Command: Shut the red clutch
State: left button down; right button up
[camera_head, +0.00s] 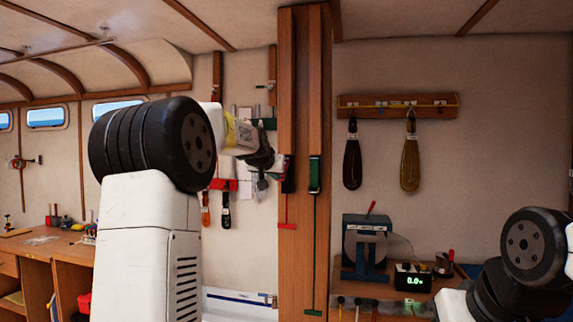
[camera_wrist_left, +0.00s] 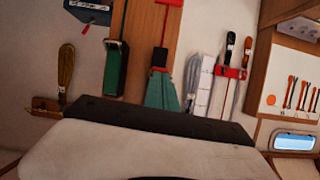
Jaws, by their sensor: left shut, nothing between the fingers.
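The red clutch (camera_head: 290,176) sits on the wooden pillar, left of the green clutch (camera_head: 315,174). A red line runs down from it to a red bar (camera_head: 287,226). My left gripper (camera_head: 272,164) is shut and empty at the pillar's left edge, beside the red clutch and partly covering it. In the left wrist view, the shut fingers (camera_wrist_left: 161,88) point at the red end of the clutch (camera_wrist_left: 160,56). Whether they touch it, and how far its lever stands open, I cannot tell. The green clutch also shows there (camera_wrist_left: 117,68). My right gripper is out of view.
A wooden rack (camera_head: 397,105) with two hanging handles is on the wall to the right. Below it stand a grey-blue machine (camera_head: 367,247) and a box with a green display (camera_head: 412,278). A workbench (camera_head: 50,240) is at the left. Hanging tools are behind my left gripper.

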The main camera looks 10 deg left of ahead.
pick_arm(q)
jog(key=w+f+t, duration=0.3)
jog(key=w+f, duration=0.3)
jog(key=f, duration=0.2)
jog(key=shift+f, duration=0.2)
dwell(0.4)
jog(key=shift+d, duration=0.1)
dwell(1.2)
jog(key=s+r, duration=0.1)
jog(key=s, duration=0.6)
jog(key=shift+s, duration=0.3)
